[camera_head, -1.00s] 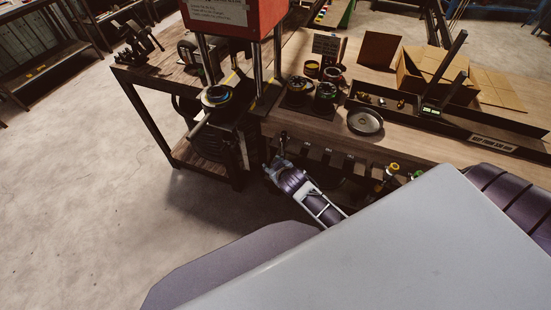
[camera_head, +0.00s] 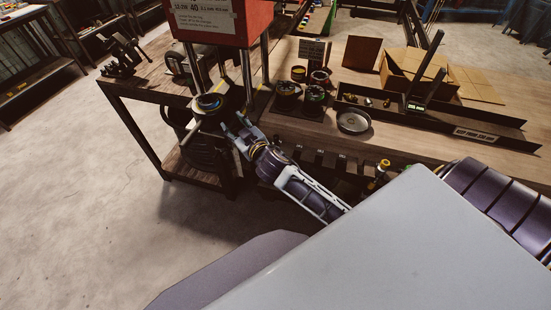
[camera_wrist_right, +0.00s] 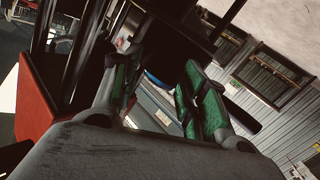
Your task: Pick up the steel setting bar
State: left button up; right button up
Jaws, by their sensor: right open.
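A pale, slim bar (camera_head: 193,128), which looks like the steel setting bar, juts down and left from the round collar (camera_head: 208,102) at the base of the red-headed press. My right gripper (camera_head: 234,125) is just right of the collar, fingers pointing up and left toward the press. In the right wrist view the green-padded fingers (camera_wrist_right: 160,65) stand apart with no object clearly held between them. I cannot tell which dark shape there, if any, is the bar. My left gripper is not in view.
The red press head (camera_head: 222,22) and its steel posts (camera_head: 246,75) stand close above my right gripper. On the wooden bench (camera_head: 300,125) are round dies (camera_head: 314,94), a shallow metal dish (camera_head: 353,121), a dark tray and a cardboard box (camera_head: 415,70). Floor at left is clear.

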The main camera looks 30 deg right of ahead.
jog(key=w+a+r+n+t+y, duration=0.2)
jog(key=a+r+n+y, duration=0.65)
jog(key=r, duration=0.35)
jog(key=s+a+r+n+g+y, duration=0.1)
jog(key=s+a+n+g+y, duration=0.4)
jog(key=a+n+g+y, duration=0.5)
jog(key=s+d+f+n+g+h, duration=0.1)
jog(key=d+f+n+g+h, duration=0.3)
jog(key=d+f+g+h, duration=0.45)
jog(key=d+m+h, duration=0.4)
jog(key=d+h, duration=0.6)
jog(key=d, duration=1.3)
jog(key=shift+d+h+b, duration=0.15)
jog(key=shift+h+b, duration=0.15)
